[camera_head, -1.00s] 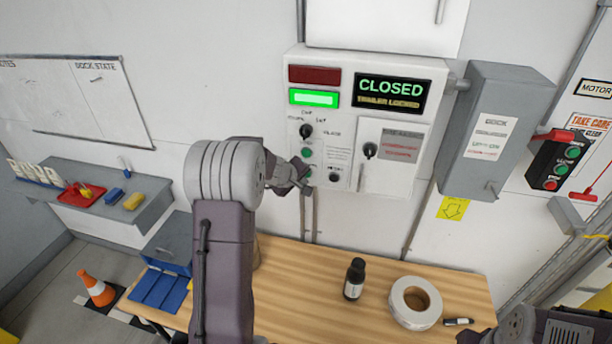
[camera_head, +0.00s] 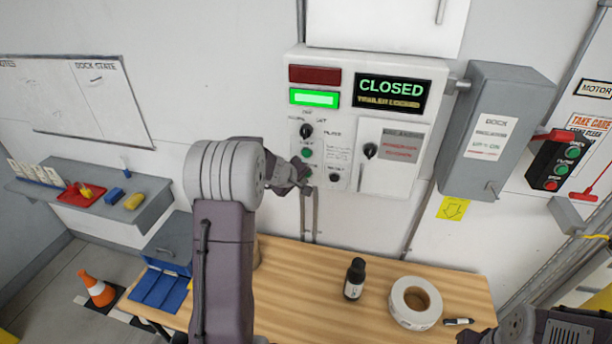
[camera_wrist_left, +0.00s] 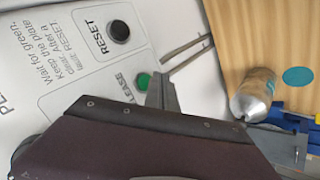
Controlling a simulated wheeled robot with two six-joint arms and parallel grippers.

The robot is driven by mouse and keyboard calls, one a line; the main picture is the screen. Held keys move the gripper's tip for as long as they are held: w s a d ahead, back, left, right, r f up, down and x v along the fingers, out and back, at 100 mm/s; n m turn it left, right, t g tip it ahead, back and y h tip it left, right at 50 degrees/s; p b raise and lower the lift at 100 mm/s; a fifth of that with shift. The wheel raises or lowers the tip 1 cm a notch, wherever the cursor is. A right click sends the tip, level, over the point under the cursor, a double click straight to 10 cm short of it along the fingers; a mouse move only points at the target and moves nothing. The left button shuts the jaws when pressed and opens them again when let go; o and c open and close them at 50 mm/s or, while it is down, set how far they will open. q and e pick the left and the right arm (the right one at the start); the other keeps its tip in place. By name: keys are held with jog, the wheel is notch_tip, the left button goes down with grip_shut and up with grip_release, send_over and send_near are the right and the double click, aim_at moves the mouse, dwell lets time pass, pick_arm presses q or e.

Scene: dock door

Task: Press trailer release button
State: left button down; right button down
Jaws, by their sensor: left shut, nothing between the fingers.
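The control panel (camera_head: 345,120) hangs on the wall. Its display (camera_head: 392,92) reads CLOSED and TRAILER LOCKED. A green button (camera_wrist_left: 143,82) shows in the left wrist view beside lettering ending in "LEASE". A black RESET button (camera_wrist_left: 118,31) sits above it. My left gripper (camera_head: 306,186) is shut and empty at the panel's lower left. In the left wrist view its fingertips (camera_wrist_left: 163,84) are right beside the green button; I cannot tell whether they touch it. A green button (camera_head: 308,153) shows above the gripper in the head view.
The green lamp (camera_head: 314,97) is lit and the red lamp (camera_head: 314,75) is dark. Below the panel, a wooden table (camera_head: 300,270) holds a dark bottle (camera_head: 355,279), a tape roll (camera_head: 414,303) and a marker (camera_head: 458,321). A grey box (camera_head: 490,130) projects at right.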

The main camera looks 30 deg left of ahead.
pick_arm(q)
jog(key=shift+w, duration=0.1)
jog(key=shift+w, duration=0.35)
jog(key=shift+w+a+p, duration=0.15)
jog(key=shift+w+p, duration=0.25)
dwell(0.6)
dwell(0.3)
jog(key=shift+s+b, duration=0.8)
jog(key=shift+s, duration=0.05)
